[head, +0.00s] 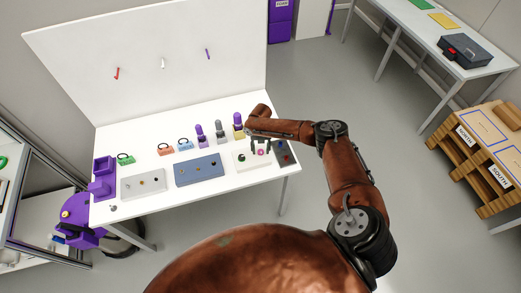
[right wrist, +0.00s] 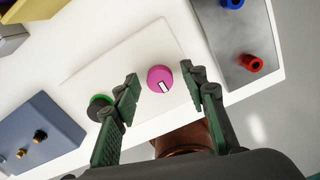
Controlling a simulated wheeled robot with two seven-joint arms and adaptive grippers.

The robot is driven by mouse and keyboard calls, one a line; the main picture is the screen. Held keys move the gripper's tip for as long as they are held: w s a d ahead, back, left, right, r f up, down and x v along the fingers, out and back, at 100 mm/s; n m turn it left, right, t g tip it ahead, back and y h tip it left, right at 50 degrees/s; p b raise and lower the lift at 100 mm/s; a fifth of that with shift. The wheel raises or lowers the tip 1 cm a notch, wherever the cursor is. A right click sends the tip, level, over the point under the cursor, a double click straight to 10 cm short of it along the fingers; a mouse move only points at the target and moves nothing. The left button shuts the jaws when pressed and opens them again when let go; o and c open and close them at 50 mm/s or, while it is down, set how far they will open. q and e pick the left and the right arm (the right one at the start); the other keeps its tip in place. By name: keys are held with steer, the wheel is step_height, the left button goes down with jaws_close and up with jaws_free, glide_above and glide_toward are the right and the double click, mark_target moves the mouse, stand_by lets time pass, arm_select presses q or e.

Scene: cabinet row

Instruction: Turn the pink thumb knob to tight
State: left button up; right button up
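The pink thumb knob (right wrist: 160,78) is a round pink cap with a white mark on it, on a white panel (right wrist: 98,72). In the head view the pink knob (head: 261,152) shows small on the white panel near the right end of the table. My right gripper (right wrist: 165,88) is open, with one finger on each side of the pink knob and a gap on both sides. It also shows in the head view (head: 261,148) above the panel. A green knob (right wrist: 100,107) sits on the same panel, partly behind the left finger. My left gripper is not in view.
A dark grey panel (right wrist: 226,52) with a red post (right wrist: 250,64) and a blue post stands to the right. A blue block (right wrist: 37,122) with brass fittings is to the left. Purple, grey and yellow-based upright tools (head: 219,130) stand behind on the white table.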

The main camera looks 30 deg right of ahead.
steer(key=shift+c, duration=0.5)
jaws_close()
